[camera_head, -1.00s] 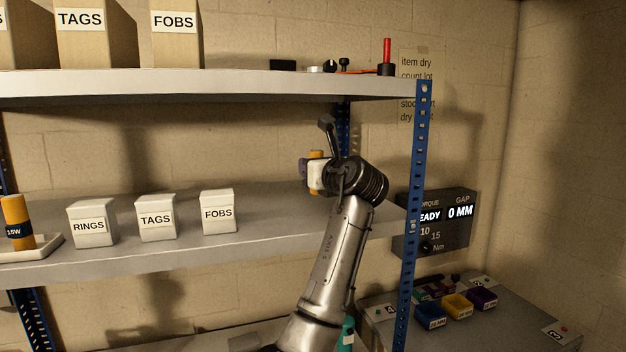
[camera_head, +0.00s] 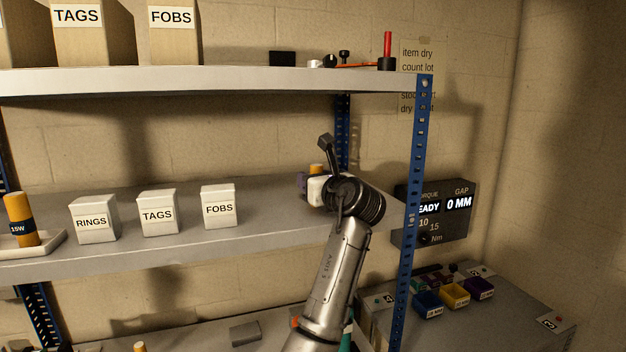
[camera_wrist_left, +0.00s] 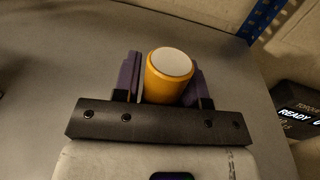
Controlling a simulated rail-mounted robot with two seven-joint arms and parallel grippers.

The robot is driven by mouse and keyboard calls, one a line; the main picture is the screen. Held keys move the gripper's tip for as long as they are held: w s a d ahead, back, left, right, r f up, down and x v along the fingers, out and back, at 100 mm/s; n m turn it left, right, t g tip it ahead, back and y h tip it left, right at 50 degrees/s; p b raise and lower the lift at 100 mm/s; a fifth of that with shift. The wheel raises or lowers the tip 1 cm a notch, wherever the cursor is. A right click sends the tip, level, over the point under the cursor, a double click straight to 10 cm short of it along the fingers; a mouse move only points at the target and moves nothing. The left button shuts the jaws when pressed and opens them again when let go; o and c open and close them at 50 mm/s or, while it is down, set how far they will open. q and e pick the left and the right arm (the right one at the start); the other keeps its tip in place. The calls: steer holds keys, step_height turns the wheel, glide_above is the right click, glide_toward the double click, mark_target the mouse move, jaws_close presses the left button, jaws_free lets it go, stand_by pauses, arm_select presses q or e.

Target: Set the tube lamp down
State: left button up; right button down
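The tube lamp, an orange cylinder with a pale round end, is between the purple fingers of my left gripper (camera_wrist_left: 166,85) in the left wrist view, where the lamp (camera_wrist_left: 169,82) stands out toward the camera. In the head view only the lamp's orange top (camera_head: 316,169) shows above my left gripper (camera_head: 304,184), near the right end of the middle shelf (camera_head: 270,232). The lamp's lower end is hidden, so I cannot tell whether it touches the shelf. My right gripper is not in view.
White boxes marked RINGS (camera_head: 93,220), TAGS (camera_head: 157,213) and FOBS (camera_head: 218,206) stand left of the gripper. Another orange tube marked 15W (camera_head: 20,218) stands on a white tray (camera_head: 52,245). A blue post (camera_head: 414,170) and a torque display (camera_head: 436,213) are on the right.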

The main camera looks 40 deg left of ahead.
arm_select(q)
steer(key=shift+o, duration=1.4)
steer(key=b+v, duration=0.4)
steer(key=v, duration=0.6)
steer(key=shift+s+d+b, duration=0.15)
steer(key=shift+d+b, duration=0.2)
steer(key=shift+b, duration=0.05)
steer(key=shift+s+d+r, duration=0.15)
steer(key=shift+s+d, duration=0.1)
steer(key=shift+d, duration=0.35)
